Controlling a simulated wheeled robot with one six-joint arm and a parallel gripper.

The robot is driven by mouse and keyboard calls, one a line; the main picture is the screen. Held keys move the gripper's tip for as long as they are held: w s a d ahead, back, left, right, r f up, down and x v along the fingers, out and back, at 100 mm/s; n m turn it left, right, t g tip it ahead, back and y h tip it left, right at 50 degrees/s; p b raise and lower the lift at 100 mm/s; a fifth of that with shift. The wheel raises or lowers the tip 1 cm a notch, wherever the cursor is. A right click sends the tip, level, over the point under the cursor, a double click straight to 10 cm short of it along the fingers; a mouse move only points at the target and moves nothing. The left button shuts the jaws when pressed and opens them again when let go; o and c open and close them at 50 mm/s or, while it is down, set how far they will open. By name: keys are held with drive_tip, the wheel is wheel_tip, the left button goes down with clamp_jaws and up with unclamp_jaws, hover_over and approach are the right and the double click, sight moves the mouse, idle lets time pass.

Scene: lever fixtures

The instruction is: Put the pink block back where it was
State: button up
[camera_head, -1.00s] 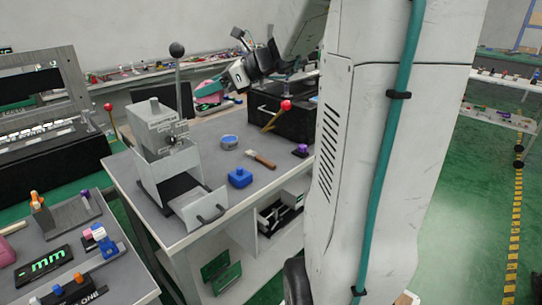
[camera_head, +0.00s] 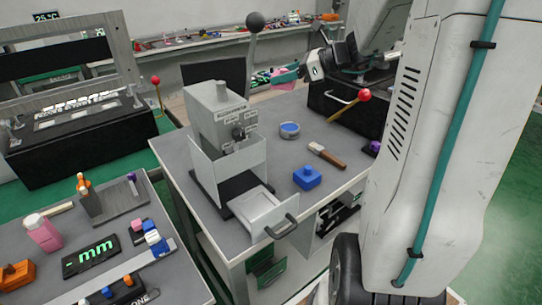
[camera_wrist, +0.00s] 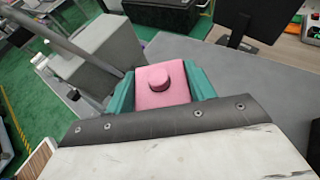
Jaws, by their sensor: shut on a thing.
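A pink block (camera_wrist: 160,88) with a round knob on top is held between the teal fingers of my gripper (camera_wrist: 163,84) in the wrist view. In the head view my gripper (camera_head: 285,76) is raised beyond the grey lever fixture, and a bit of pink shows at its fingers. The block's underside is hidden. The grey fixture (camera_head: 218,110) stands on the middle table, with a black-balled lever, a clear guard and a handled tray at its front.
The grey table (camera_head: 290,195) holds a blue knobbed block (camera_head: 307,177), a blue ring (camera_head: 289,130), a brush (camera_head: 326,155) and a black box with a red-balled lever (camera_head: 364,95). A left table carries another pink object (camera_head: 43,232), a green-lit display (camera_head: 90,257) and small pieces.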

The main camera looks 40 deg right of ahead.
drive_tip(key=n+g+y, duration=0.1)
hover_over(278, 160)
wheel_tip(278, 160, down, 19)
drive_tip(key=shift+f, duration=0.1)
drive_tip(key=shift+d+f, duration=0.1)
drive_tip(key=shift+f, duration=2.45)
drive_tip(key=shift+f, duration=0.2)
drive_tip(key=o, duration=1.2)
drive_tip(key=shift+o, duration=0.2)
drive_tip(key=shift+r, duration=0.15)
drive_tip(key=shift+s+d+r, duration=0.2)
drive_tip(key=shift+d, duration=0.1)
drive_tip(key=v, duration=1.1)
drive_tip(key=shift+s+d, duration=0.1)
